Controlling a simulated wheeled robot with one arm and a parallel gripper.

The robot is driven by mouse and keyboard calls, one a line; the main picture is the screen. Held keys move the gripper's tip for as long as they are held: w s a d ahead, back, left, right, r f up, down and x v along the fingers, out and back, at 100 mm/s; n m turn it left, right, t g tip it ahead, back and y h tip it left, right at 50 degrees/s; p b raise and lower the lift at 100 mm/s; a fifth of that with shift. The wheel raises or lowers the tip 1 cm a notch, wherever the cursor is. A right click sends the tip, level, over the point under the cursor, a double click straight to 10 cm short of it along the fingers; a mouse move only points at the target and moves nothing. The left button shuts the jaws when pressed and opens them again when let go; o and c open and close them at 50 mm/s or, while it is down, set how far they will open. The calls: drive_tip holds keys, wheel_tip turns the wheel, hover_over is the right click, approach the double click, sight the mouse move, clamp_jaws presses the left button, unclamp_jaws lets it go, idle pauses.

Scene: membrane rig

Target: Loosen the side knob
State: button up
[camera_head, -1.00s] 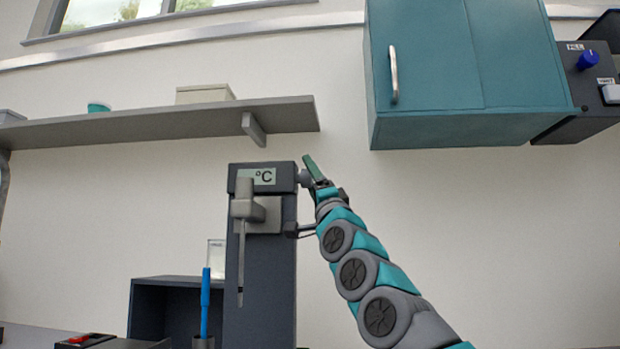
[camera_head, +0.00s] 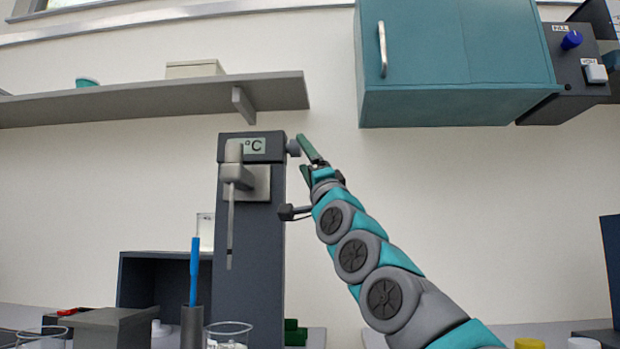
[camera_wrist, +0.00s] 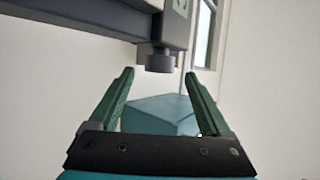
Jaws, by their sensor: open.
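The side knob (camera_head: 293,148) is a small grey cylinder on the right side of the dark grey column's head, beside the °C label. It also shows in the wrist view (camera_wrist: 159,61), just beyond the fingertips and roughly centred between them. My gripper (camera_head: 304,155) is at the right of the knob, with its green fingers apart. In the wrist view my gripper (camera_wrist: 160,75) is open, with nothing between the fingers. The dark column (camera_head: 252,240) stands upright and carries a light grey clamp (camera_head: 236,175) with a thin rod hanging down.
A grey shelf (camera_head: 150,102) is above left, and a teal cabinet (camera_head: 455,65) hangs above right. A blue pen (camera_head: 195,270) stands in a holder left of the column. Beakers (camera_head: 228,333) are at the bottom edge. The wall area right of my arm is free.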

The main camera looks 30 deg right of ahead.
drive_tip(key=shift+s+f+h+b, duration=0.3)
drive_tip(key=shift+s+f+b, duration=0.5)
drive_tip(key=shift+s+f, duration=0.3)
